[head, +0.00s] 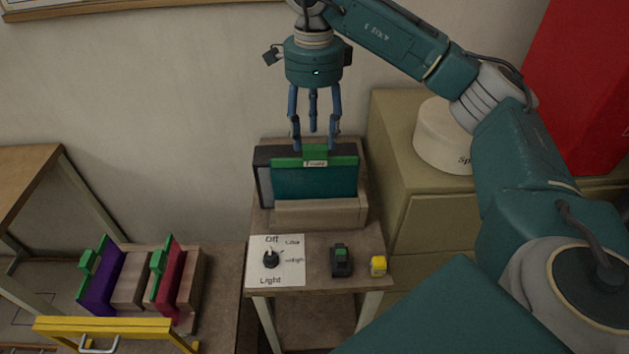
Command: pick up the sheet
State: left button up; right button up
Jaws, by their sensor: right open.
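A teal sheet (308,180) with a green top edge and a green labelled tab (315,154) stands upright in a wooden holder (318,213) on the small stand. My right gripper (315,142) points down just above the tab, with its fingers spread and nothing held. One finger is partly hidden behind the others. Two more sheets, one purple (103,280) and one dark red (170,280), stand in a wooden rack at the lower left, each with a green tab. My left gripper is not in view.
A light switch panel (290,275), a dark switch (341,262) and a yellow block (378,266) sit in front of the holder. A cabinet (407,135) with a white round container (443,140) stands to the right. A yellow bar (110,326) crosses the lower left.

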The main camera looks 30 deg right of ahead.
aim_at(315, 148)
jog(key=f+p, duration=0.1)
jog(key=f, duration=0.1)
jog(key=s+f+p, duration=0.1)
jog(key=f, duration=0.1)
jog(key=shift+a+f+p, duration=0.1)
jog(key=shift+f+p, duration=0.2)
jog(key=shift+f, duration=0.05)
jog(key=shift+w+f, duration=0.1)
jog(key=shift+f, duration=0.25)
jog(key=shift+c, duration=1.3)
jog(key=shift+w+r, duration=0.1)
grip_shut()
jog(key=shift+r, duration=0.4)
notch_tip(315, 148, up, 8)
jog(key=shift+r+b, duration=0.15)
jog(key=shift+b, duration=0.8)
notch_tip(315, 148, up, 11)
jog(key=p, duration=0.2)
